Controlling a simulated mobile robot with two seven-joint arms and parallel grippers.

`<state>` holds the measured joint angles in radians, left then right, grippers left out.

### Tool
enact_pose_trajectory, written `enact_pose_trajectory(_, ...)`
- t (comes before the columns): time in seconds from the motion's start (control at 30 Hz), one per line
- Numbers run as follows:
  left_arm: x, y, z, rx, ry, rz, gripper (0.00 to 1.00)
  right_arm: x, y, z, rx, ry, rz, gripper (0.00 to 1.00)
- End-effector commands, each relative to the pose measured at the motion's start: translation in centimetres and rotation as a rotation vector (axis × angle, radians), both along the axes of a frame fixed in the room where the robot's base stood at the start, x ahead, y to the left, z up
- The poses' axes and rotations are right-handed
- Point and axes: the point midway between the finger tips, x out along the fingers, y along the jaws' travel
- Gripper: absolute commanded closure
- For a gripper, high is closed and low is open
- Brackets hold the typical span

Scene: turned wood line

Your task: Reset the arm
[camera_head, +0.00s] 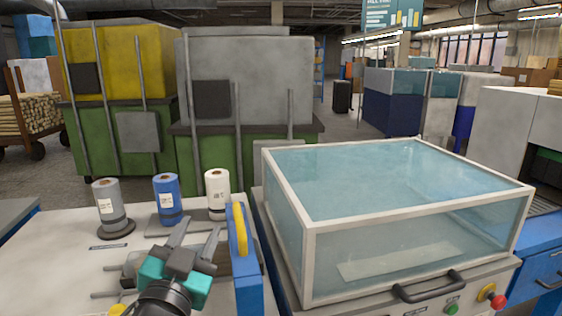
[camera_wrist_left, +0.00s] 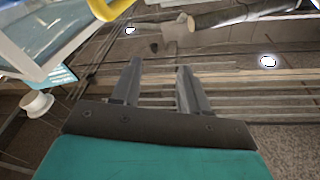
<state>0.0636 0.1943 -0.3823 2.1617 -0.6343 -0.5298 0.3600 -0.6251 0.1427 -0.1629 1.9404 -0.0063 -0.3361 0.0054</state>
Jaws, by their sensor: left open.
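My left gripper (camera_head: 196,240) is in the lower middle of the head view, above the pale worktop. Its two fingers are apart, and nothing is between them. In the left wrist view the same gripper (camera_wrist_left: 158,82) shows both fingers spread and empty, with the upturned room behind them. Beyond it on the worktop stand a grey spool (camera_head: 108,203), a blue spool (camera_head: 167,194) and a white spool (camera_head: 217,190), all upright. The gripper is nearer to me than the spools and appears apart from them. My right gripper is in neither view.
A blue panel with a yellow handle (camera_head: 240,229) stands just right of the gripper. Right of it is a machine with a clear cover (camera_head: 400,190), a black handle (camera_head: 428,287) and a red button (camera_head: 491,294). Bare worktop (camera_head: 50,260) lies at the left.

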Motion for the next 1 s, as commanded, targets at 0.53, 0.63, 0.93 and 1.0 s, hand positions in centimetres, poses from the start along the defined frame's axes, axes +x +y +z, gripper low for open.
enact_pose_trajectory(0.53, -19.2, 7.2, -22.8, -0.127, 1.185, 0.212, 0.56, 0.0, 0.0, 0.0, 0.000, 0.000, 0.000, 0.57)
enact_pose_trajectory(0.63, -22.4, 7.2, -24.0, -0.126, 1.310, 0.199, 0.56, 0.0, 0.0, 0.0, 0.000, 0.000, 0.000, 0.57)
enact_pose_trajectory(0.93, -24.6, 6.6, -26.6, -0.128, 1.386, 0.150, 0.56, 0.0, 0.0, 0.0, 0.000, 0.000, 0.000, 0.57)
enact_pose_trajectory(1.0, -23.8, 6.5, -27.2, -0.134, 1.349, 0.139, 0.56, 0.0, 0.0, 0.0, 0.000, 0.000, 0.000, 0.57)
